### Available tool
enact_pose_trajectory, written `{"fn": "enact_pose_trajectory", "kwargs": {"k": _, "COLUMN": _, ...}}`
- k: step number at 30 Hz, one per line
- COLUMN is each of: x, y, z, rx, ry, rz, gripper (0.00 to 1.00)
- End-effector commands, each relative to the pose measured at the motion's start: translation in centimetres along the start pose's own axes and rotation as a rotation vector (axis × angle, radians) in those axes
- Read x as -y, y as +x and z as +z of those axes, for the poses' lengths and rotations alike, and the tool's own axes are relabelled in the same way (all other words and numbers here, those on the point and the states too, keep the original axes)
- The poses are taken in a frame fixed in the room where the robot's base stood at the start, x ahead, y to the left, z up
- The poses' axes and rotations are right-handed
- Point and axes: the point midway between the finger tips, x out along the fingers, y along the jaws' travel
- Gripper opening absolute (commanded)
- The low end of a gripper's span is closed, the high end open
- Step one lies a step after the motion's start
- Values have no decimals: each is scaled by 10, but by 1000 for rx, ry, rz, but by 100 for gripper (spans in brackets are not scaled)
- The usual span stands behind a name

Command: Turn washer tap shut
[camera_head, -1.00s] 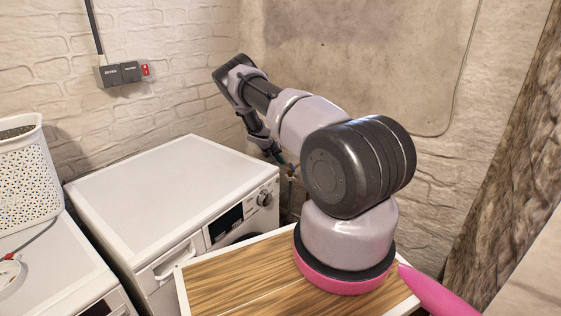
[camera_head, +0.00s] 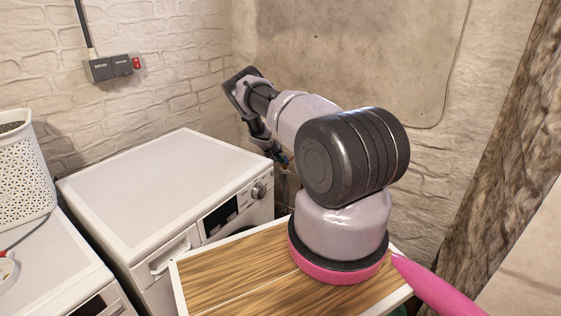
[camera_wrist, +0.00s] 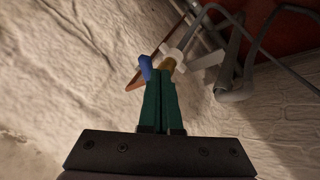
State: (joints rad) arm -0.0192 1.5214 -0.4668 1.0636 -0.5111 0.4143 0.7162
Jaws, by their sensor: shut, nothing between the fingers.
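In the wrist view the tap shows a blue lever (camera_wrist: 146,67) and a brass-coloured body (camera_wrist: 168,65), with a white fitting (camera_wrist: 181,58) beside it. My gripper (camera_wrist: 160,77) has its two green fingers together, nothing between them. The fingertips are right at the tap, between the blue lever and the brass body; I cannot tell whether they touch. In the head view my gripper (camera_head: 281,158) points down near the wall, right of the white washer (camera_head: 165,185). A small blue spot there may be the lever; my arm hides most of the tap.
Grey hoses and pipes (camera_wrist: 235,70) run close beside the tap. A wood-topped cabinet (camera_head: 225,285) stands in front, below my arm. A white basket (camera_head: 22,180) sits on another white machine at the left. The washer's top is clear.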

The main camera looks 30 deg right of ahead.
Motion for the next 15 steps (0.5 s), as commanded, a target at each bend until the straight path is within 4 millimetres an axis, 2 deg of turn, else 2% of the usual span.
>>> {"fn": "enact_pose_trajectory", "kwargs": {"k": 15, "x": -7, "y": 2, "z": 3, "rx": -44, "ry": -83, "rz": -44, "gripper": 0}}
